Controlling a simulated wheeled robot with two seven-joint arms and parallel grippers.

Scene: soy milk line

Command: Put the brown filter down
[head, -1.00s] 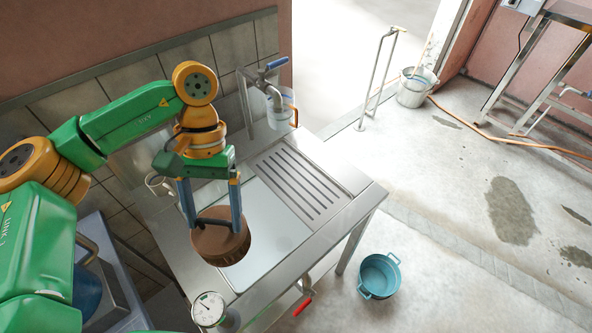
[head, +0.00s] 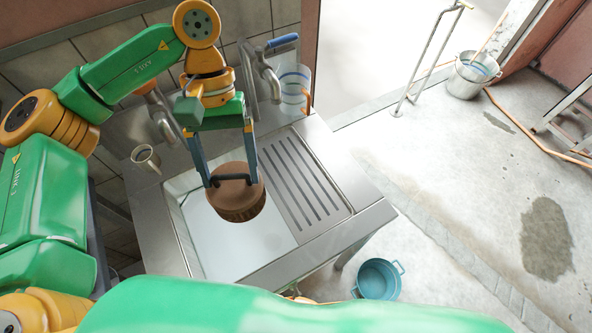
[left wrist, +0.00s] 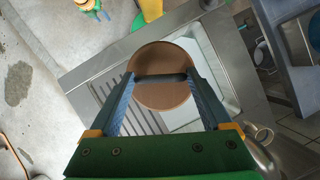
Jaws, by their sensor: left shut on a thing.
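The brown filter (head: 237,201) is a round brown drum with a dark bar handle across its top. My left gripper (head: 231,181) is shut on that handle from above. The filter hangs upright over the sink basin (head: 215,250) of the steel counter, near the ribbed drainboard. In the left wrist view the filter (left wrist: 163,58) sits between the fingertips (left wrist: 160,78), with basin and drainboard below it. How far its underside is above the basin cannot be told.
The ribbed drainboard (head: 305,185) is bare. A clear jug (head: 294,90) stands behind it, by the blue-handled tap (head: 268,75). A blue pot (head: 378,279) is on the floor to the right.

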